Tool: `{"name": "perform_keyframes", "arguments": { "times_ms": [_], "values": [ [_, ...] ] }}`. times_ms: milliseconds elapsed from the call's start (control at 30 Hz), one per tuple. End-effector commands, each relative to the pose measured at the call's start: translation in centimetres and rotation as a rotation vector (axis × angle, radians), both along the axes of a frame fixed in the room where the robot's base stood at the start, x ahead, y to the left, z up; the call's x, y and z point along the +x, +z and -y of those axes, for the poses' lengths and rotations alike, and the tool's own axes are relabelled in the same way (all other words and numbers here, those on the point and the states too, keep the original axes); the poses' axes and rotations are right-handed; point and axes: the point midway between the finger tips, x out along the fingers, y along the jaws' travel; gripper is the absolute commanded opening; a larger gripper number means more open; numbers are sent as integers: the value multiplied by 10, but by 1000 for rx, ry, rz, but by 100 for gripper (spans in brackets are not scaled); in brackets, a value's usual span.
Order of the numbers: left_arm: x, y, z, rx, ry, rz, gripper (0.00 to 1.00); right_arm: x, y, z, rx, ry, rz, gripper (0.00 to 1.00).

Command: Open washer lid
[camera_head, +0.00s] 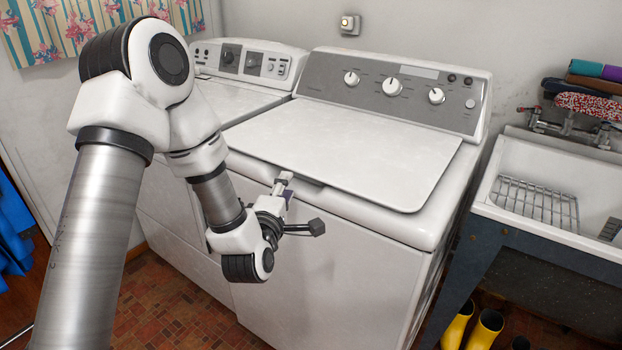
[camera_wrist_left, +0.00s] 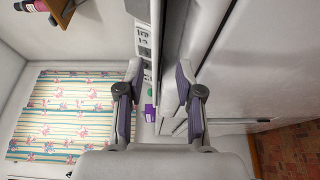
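The white washer (camera_head: 330,265) stands in the middle of the head view, with its grey control panel at the back. Its flat white lid (camera_head: 350,150) lies down over the top; a dark recess shows under its front edge. My left gripper (camera_head: 285,188) is at that front edge, left of the lid's middle. In the left wrist view the gripper (camera_wrist_left: 158,74) has its two purple-padded fingers apart, with a pale edge and a dark gap running between them. I cannot tell whether either finger touches the lid. My right gripper is not in view.
A second white machine (camera_head: 235,98) stands close on the left. A utility sink (camera_head: 540,190) with a wire rack is on the right, with yellow boots (camera_head: 484,328) below it. The lid's top surface is bare. The wall is close behind the control panel.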

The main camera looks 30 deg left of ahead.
Motion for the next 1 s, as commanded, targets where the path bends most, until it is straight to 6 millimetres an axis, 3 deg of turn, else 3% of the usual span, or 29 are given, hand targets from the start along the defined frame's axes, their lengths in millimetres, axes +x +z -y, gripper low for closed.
{"name": "perform_keyframes", "arguments": {
  "times_ms": [167,500,800,867,900,1000],
  "values": [
    [12,7,-3,1,0,19,36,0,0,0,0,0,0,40],
    [69,7,-22,3,-1,16,36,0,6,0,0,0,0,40],
    [75,6,-24,2,-1,14,36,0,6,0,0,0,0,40],
    [75,6,-24,2,-2,14,18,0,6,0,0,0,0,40],
    [75,6,-24,2,-2,14,4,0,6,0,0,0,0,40],
    [75,5,-24,2,-2,13,0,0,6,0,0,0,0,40]
  ]
}}
